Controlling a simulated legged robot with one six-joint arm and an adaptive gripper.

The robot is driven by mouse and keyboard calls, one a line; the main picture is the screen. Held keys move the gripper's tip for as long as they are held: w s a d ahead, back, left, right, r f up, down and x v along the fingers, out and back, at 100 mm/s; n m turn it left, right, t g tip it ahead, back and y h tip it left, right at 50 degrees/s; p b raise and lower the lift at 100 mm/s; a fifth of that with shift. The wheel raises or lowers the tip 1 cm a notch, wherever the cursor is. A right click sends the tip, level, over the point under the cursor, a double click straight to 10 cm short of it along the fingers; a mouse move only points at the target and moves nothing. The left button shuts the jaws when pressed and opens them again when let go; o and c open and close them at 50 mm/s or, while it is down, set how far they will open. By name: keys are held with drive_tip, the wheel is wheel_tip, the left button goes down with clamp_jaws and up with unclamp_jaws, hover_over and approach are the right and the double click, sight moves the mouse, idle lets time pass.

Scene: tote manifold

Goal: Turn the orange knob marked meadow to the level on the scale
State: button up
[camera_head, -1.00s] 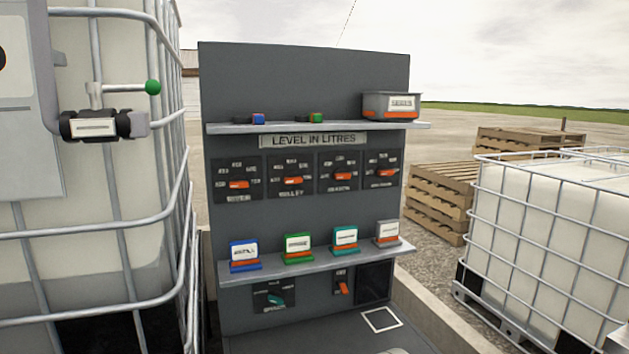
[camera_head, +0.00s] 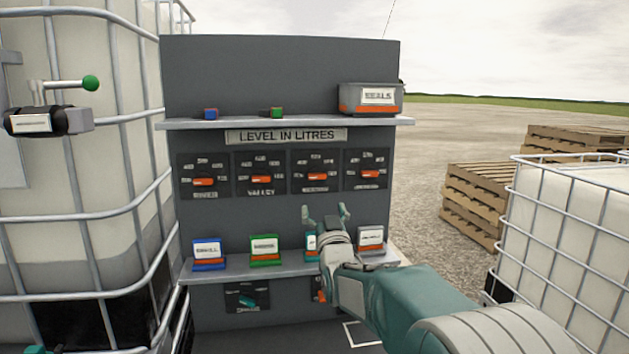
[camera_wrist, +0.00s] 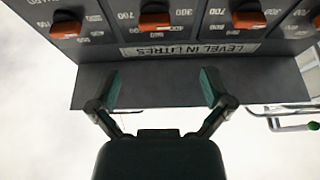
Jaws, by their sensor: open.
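A grey panel carries a row of four orange knobs on dark dials under the sign LEVEL IN LITRES (camera_head: 286,136). They are the first knob (camera_head: 203,182), second knob (camera_head: 261,180), third knob (camera_head: 317,177) and fourth knob (camera_head: 370,173). The second plate reads VALLEY; the other names are too small to read surely, so I cannot tell which is meadow. All the knobs point roughly sideways. My gripper (camera_head: 326,212) is open and empty, in front of the panel below the third knob. The wrist view shows the open fingers (camera_wrist: 162,80) and the knobs upside down, apart from them.
An upper shelf (camera_head: 290,123) holds small blocks and a grey bin (camera_head: 371,98). A lower shelf (camera_head: 225,271) holds several coloured label holders, one partly behind my gripper. A caged tank (camera_head: 110,160) with a green-handled valve (camera_head: 90,83) stands left; another tank (camera_head: 570,225) stands right.

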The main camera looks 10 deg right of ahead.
sight(318, 178)
drive_tip(key=x, duration=0.9)
drive_tip(key=shift+d, duration=0.15)
drive_tip(key=shift+w+d+r, duration=0.25)
drive_tip(key=shift+w+d, duration=0.05)
drive_tip(key=shift+w, duration=0.4)
drive_tip(key=shift+a, duration=0.1)
drive_tip(key=c, duration=1.1)
